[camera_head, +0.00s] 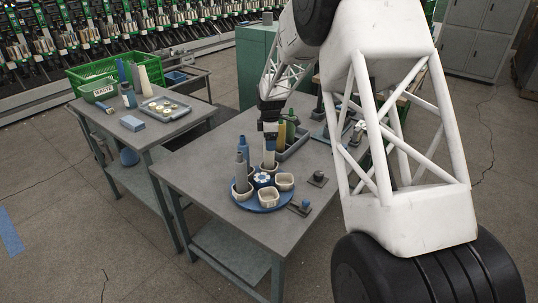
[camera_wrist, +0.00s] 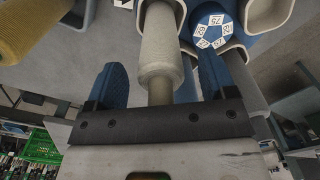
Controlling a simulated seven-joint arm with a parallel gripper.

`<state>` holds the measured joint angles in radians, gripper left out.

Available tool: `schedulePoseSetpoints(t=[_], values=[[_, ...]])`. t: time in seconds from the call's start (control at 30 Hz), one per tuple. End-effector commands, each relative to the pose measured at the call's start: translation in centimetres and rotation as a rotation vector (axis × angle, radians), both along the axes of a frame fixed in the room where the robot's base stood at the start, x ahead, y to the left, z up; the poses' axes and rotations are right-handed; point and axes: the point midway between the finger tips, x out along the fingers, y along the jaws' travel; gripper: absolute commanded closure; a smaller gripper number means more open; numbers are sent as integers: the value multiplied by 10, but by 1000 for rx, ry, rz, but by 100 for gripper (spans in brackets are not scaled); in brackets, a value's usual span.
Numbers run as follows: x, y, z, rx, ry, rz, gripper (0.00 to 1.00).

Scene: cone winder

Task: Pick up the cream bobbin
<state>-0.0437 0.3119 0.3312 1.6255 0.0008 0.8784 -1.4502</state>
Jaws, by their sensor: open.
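The cream bobbin (camera_head: 268,157) stands in a pale cup on the round blue carousel (camera_head: 262,208), under my gripper (camera_head: 270,128). In the wrist view, the cream bobbin (camera_wrist: 160,48) is pale and tapered, with a narrower neck towards my gripper. My gripper (camera_wrist: 160,82) is open, one blue finger on each side of the bobbin, with gaps visible.
A grey bobbin (camera_head: 241,172) and a blue-topped one stand close by at left on the carousel. A mustard bobbin (camera_wrist: 32,26) is at the wrist view's left. The numbered blue hub (camera_wrist: 214,24) and pale cups are close at right. The table's front left is clear.

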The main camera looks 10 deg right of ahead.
Motion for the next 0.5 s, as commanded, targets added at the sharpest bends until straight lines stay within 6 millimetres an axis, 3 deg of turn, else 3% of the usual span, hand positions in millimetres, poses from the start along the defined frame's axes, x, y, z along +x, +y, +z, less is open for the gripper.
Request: schedulePoseSetpoints(t=[0.43,0.5], values=[[0,0,0,0,0,0,22],[0,0,1,0,0,0,30]])
